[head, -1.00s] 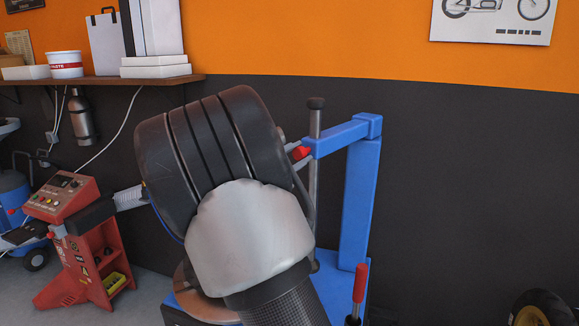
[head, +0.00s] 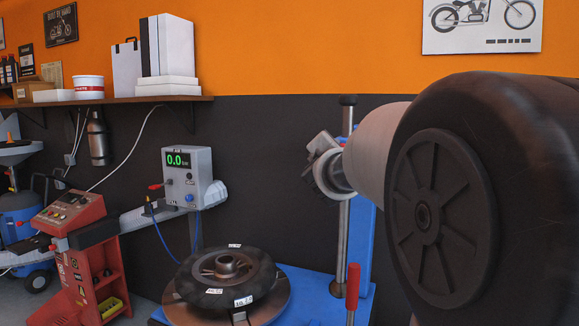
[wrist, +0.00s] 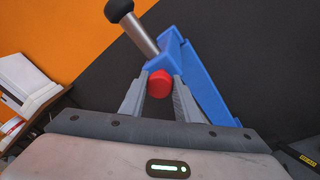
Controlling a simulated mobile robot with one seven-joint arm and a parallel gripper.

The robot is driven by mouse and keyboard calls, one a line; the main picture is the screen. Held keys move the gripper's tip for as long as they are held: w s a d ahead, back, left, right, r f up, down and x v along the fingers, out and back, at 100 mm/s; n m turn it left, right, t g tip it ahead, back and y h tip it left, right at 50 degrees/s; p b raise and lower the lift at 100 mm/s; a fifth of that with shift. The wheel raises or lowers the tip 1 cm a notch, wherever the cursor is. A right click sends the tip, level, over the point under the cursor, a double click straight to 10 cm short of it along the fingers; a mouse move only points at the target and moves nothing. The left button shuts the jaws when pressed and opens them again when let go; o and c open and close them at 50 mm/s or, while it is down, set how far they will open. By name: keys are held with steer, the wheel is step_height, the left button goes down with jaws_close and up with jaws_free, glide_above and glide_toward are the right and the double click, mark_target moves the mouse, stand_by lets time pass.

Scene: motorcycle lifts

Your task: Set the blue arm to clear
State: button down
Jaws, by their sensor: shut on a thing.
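The blue arm (wrist: 180,62) shows in the wrist view, with a red knob (wrist: 159,84) on its near end. My gripper (wrist: 161,81) has its two grey fingers on either side of the knob and is shut on it. A metal pole with a black cap (wrist: 128,20) passes through the blue arm's end. In the head view my gripper (head: 322,165) is beside the pole (head: 345,230). The blue upright (head: 362,240) shows behind the pole; my own arm hides most of the blue arm and the knob there.
A tyre (head: 225,277) lies on the turntable (head: 275,305) below. A grey display box (head: 188,178) reading 0.0 stands behind it. A red-handled lever (head: 352,287) stands at the front. A red control stand (head: 85,260) is at left. A shelf (head: 150,99) runs along the wall.

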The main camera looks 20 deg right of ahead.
steer(key=shift+s+d+r, duration=0.1)
steer(key=shift+s+d, duration=0.1)
steer(key=shift+d, duration=0.15)
steer(key=c, duration=1.4)
jaws_free()
steer(key=shift+s, duration=0.1)
steer(key=shift+p+v, duration=1.1)
steer(key=shift+v, duration=7.55)
